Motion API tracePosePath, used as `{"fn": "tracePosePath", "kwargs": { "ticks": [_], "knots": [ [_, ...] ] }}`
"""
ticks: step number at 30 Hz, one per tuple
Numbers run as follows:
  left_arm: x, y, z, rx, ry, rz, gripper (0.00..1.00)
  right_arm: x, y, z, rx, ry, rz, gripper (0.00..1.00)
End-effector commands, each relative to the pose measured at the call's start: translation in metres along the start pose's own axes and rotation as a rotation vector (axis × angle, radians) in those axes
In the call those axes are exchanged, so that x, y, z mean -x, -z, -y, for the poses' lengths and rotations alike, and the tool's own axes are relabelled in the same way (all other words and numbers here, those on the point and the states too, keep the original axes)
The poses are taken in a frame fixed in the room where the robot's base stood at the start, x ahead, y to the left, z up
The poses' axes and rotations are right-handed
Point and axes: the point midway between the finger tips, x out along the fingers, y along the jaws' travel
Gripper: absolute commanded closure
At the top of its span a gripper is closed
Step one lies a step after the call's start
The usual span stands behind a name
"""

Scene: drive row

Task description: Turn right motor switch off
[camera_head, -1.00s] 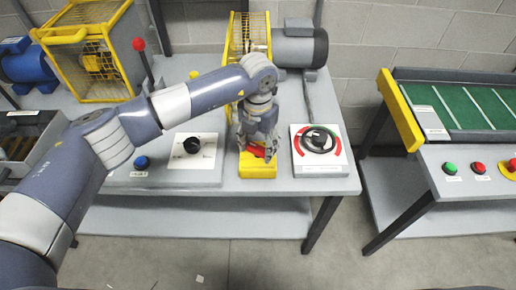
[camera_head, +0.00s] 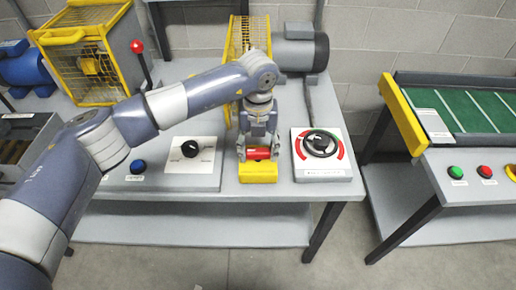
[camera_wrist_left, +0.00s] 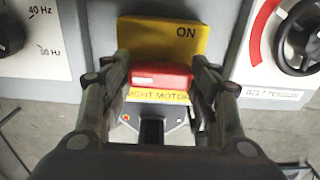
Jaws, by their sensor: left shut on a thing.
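The right motor switch is a yellow box (camera_head: 258,174) at the front edge of the middle bench, with a red handle (camera_head: 258,153) on it. In the left wrist view the yellow plate (camera_wrist_left: 165,36) shows "ON" above the red handle (camera_wrist_left: 160,75), and a partly covered "RIGHT MOTOR" label sits below it. My left gripper (camera_head: 258,151) points down over the switch. Its fingers (camera_wrist_left: 160,88) stand on both sides of the handle and are shut on it. My right gripper is out of view.
A dial plate with a black knob (camera_head: 190,149) is left of the switch, and a belt tension handwheel (camera_head: 320,143) is close on the right. A red-topped lever (camera_head: 138,46) and yellow guards stand behind. A green conveyor (camera_head: 470,105) is at the right.

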Motion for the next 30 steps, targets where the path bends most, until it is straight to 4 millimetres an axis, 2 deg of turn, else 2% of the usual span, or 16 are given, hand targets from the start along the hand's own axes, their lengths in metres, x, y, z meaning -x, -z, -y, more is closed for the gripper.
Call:
{"fn": "tracePosePath", "kwargs": {
  "ticks": [11, 12, 14, 25, 30],
  "knots": [
    [-0.001, 0.000, 0.000, 0.011, 0.000, -0.002, 0.69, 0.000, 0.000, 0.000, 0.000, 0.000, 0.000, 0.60],
    [-0.001, 0.000, 0.000, 0.011, 0.000, -0.002, 0.36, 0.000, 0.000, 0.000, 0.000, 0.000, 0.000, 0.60],
    [-0.001, 0.000, 0.000, 0.010, 0.000, -0.002, 0.25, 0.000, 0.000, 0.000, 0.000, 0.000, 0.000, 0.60],
    [0.001, 0.000, 0.000, 0.007, 0.000, 0.000, 0.25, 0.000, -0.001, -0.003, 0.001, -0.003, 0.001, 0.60],
    [0.020, -0.001, 0.000, 0.007, 0.000, 0.003, 0.25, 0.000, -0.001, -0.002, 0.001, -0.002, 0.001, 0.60]
  ]
}}
